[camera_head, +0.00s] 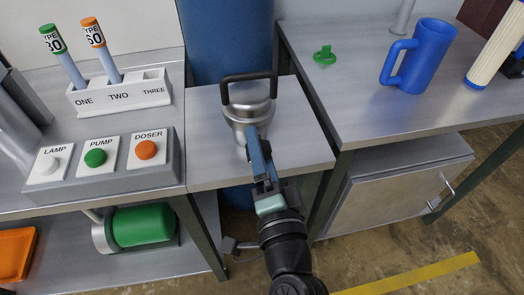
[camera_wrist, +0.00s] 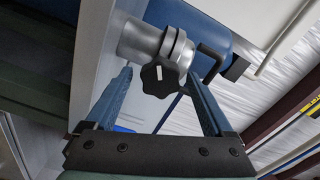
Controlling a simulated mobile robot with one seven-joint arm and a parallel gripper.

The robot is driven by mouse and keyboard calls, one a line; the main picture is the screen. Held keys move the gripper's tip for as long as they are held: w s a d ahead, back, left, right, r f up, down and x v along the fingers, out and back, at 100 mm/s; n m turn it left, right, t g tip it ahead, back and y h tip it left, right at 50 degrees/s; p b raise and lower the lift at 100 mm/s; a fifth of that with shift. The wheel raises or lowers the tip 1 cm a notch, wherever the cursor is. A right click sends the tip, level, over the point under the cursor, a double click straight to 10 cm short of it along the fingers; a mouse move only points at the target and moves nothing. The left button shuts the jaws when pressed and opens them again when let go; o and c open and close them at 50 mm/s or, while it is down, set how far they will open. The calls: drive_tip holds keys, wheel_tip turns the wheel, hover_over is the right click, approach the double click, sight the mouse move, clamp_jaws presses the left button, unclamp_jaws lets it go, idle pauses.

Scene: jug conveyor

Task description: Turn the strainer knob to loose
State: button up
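The strainer (camera_head: 250,103) is a silver metal body in the middle of the head view, with a dark bent bar above it. In the wrist view its knob (camera_wrist: 160,83) is black and lobed with a short white mark, on the end of a silver cylinder (camera_wrist: 139,40). My gripper (camera_head: 256,147) reaches up to the strainer's front in the head view and hides the knob there. In the wrist view my gripper (camera_wrist: 159,76) is open, one blue finger on each side of the knob, with a visible gap at both sides.
A button panel (camera_head: 110,189) with lamp, pump and doser buttons stands left of my arm. A rack (camera_head: 118,95) holds two capped tubes behind it. A blue jug (camera_head: 420,60) and a small green part (camera_head: 325,55) are on the right table. A blue drum (camera_head: 225,40) stands behind the strainer.

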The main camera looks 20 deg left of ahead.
drive_tip(key=b+v, duration=0.2)
drive_tip(key=v, duration=1.1)
idle(0.4)
drive_tip(key=w+d+r+n+t+h, duration=0.2)
drive_tip(key=w+r+n+t, duration=0.15)
drive_tip(key=w+r, duration=0.55)
wheel_tip(320, 180, up, 19)
drive_tip(key=w+d+n+t+h, duration=0.1)
drive_tip(key=d+n+t+h, duration=0.1)
drive_tip(key=n+t+h, duration=0.25)
drive_tip(key=s+d+r+t+h+p, duration=0.1)
drive_tip(key=s+r+t+p, duration=0.1)
drive_tip(key=r+p, duration=0.8)
drive_tip(key=s+d+r+t+h+p, duration=0.1)
drive_tip(key=r+p, duration=0.9)
drive_tip(key=r, duration=1.2)
drive_tip(key=shift+s+m+t+h, duration=0.4)
drive_tip(key=shift+s+t+h, duration=0.1)
drive_tip(key=shift+t+h, duration=0.25)
